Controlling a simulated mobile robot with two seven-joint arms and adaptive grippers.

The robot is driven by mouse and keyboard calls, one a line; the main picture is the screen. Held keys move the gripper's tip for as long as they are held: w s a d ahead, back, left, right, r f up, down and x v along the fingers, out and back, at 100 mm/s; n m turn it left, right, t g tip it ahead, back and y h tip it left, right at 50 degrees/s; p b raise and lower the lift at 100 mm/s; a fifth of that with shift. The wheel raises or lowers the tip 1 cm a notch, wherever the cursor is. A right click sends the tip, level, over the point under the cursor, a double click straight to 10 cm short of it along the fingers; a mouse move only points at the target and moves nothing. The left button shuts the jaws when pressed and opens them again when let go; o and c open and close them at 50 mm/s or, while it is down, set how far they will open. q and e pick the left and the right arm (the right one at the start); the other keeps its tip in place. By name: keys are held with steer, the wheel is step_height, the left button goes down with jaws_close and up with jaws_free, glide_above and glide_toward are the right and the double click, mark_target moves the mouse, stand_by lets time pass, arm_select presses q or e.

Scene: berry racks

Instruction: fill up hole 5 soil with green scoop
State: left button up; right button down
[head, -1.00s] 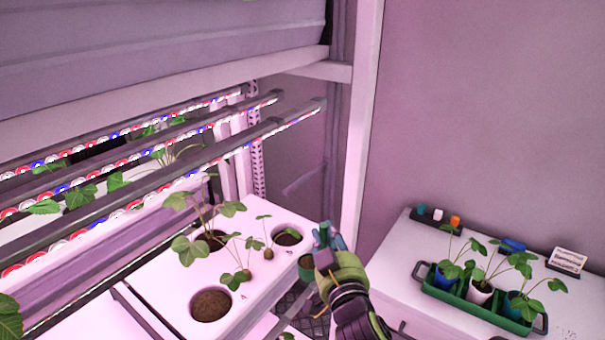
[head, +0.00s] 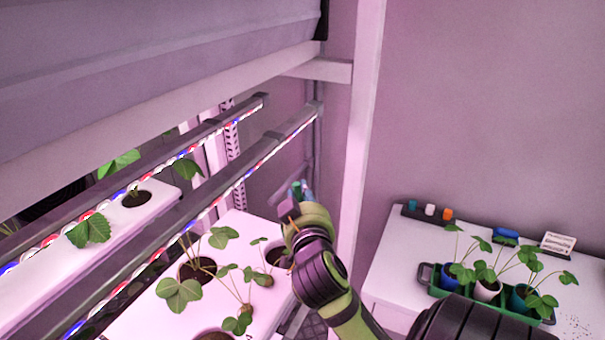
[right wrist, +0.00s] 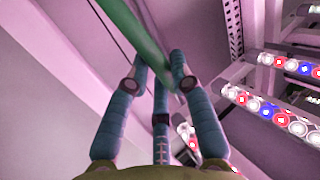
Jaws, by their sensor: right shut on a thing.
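My right gripper (head: 299,200) is shut on the green scoop (head: 296,187), above the back right corner of the white planting tray (head: 135,320). In the right wrist view, the blue fingers (right wrist: 160,72) close around the scoop's green handle (right wrist: 128,30). The scoop's bowl is hidden, so I cannot tell whether it holds soil. The tray has soil-filled holes: one at the left (head: 197,271), one at the right (head: 275,256) partly behind my gripper, and one cut off at the bottom edge (head: 215,336). I cannot read which is hole 5. My left gripper is out of view.
Light bars (head: 255,165) run over the left side of the tray. A white rack post (head: 362,120) stands just right of my gripper. A green caddy (head: 500,303) with potted seedlings stands on a white cabinet (head: 390,260) at the right.

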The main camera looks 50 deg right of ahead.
steer(key=shift+w+a+n+g+b, duration=0.25)
steer(key=shift+w+n+g+b, duration=0.25)
steer(key=shift+w+n, duration=0.3)
steer(key=w+n+p, duration=0.1)
steer(key=p, duration=0.1)
steer(key=w+g+p, duration=0.1)
steer(key=p, duration=0.1)
steer(key=shift+w+a+n+y+p, duration=0.15)
steer(key=shift+a+n+y+p, duration=0.15)
steer(key=shift+a+n+y, duration=0.1)
arm_select(q)
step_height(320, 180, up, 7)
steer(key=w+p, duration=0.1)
steer(key=p, duration=0.2)
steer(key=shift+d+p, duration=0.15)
steer(key=shift+p, duration=0.25)
arm_select(e)
steer(key=w+a+f+n+g, duration=0.3)
steer(key=w+f+n+g, duration=0.3)
steer(key=w, duration=0.2)
steer(key=shift+w+f+h, duration=0.25)
steer(key=shift+w+h, duration=0.05)
steer(key=shift+h, duration=0.1)
steer(key=shift+a, duration=0.1)
